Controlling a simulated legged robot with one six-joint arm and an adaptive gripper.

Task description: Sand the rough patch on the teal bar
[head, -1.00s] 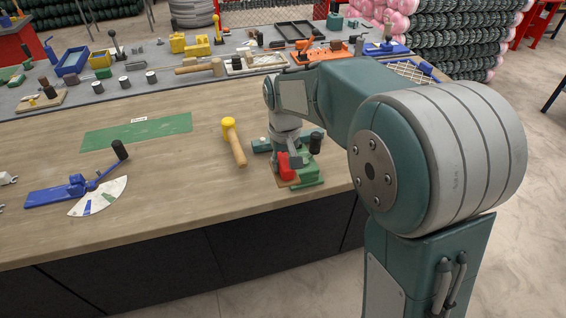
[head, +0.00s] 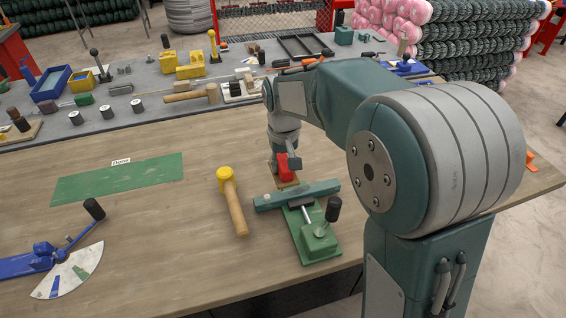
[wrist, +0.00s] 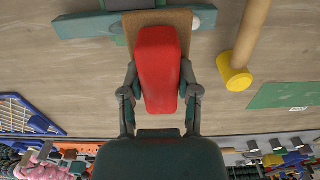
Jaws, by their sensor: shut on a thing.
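The teal bar (head: 325,189) lies across a green toggle clamp (head: 316,241) with a black knob, near the bench's front edge. It also shows in the wrist view (wrist: 85,25). A pale round spot (head: 267,197) is at its left end; I cannot make out the rough patch for sure. My gripper (wrist: 160,92) is shut on a red sanding block (wrist: 158,55) with a brown underside. In the head view the block (head: 286,172) appears just behind the bar; in the wrist view it overlaps the bar. Contact is unclear.
A yellow-headed mallet (head: 234,205) lies close left of the clamp. A green mat (head: 118,179) marked "Done" and a blue angle gauge (head: 65,262) are further left. A grey strip behind holds many tools. Wood between mallet and mat is bare.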

